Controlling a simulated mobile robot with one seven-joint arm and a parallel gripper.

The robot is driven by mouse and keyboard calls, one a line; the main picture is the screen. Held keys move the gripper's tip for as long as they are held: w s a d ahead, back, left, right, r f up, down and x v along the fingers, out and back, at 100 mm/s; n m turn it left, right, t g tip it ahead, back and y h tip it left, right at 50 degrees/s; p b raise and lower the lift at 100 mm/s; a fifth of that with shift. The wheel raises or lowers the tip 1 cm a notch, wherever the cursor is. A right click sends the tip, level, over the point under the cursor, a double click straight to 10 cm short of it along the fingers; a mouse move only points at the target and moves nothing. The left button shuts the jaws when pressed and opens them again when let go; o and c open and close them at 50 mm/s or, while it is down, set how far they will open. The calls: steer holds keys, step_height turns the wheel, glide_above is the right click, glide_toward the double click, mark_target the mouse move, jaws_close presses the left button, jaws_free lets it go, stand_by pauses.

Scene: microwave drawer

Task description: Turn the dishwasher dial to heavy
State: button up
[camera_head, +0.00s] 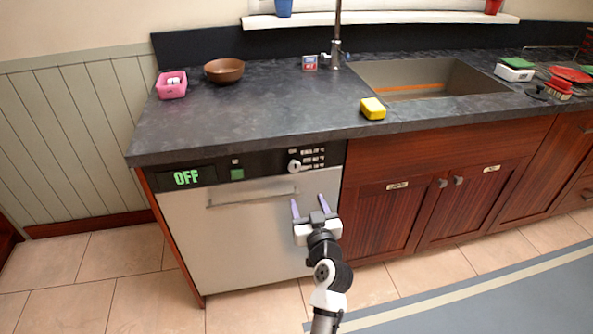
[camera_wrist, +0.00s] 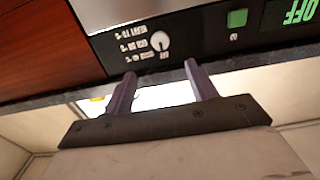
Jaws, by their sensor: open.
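The dishwasher (camera_head: 235,245) has a silver door under a black control panel. Its round white dial (camera_head: 294,166) sits at the panel's right end, beside small white markings too small to read here. A green OFF display (camera_head: 186,178) is lit at the panel's left end. My gripper (camera_head: 309,202) is open and empty in front of the door, lower than the dial in the head view. In the wrist view, turned upside down, the dial (camera_wrist: 160,41) shows unobstructed beyond my two spread purple fingers (camera_wrist: 160,72), apart from them.
A green button (camera_head: 237,174) sits left of the dial. The door handle (camera_head: 252,198) runs below the panel. The dark countertop (camera_head: 250,115) overhangs the panel and holds a yellow sponge (camera_head: 373,108) and a brown bowl (camera_head: 224,70). Red-brown cabinets (camera_head: 400,205) stand to the right.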

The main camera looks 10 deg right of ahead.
mark_target(295, 168)
steer(key=w+p, duration=0.1)
steer(key=w, duration=0.3)
steer(key=w+p, duration=0.1)
steer(key=w, duration=0.4)
steer(key=w+p, duration=0.1)
steer(key=w, duration=0.3)
steer(key=shift+w+a+p, duration=0.3)
steer(key=shift+w+p, duration=0.05)
steer(key=shift+c, duration=0.5)
steer(key=c, duration=0.9)
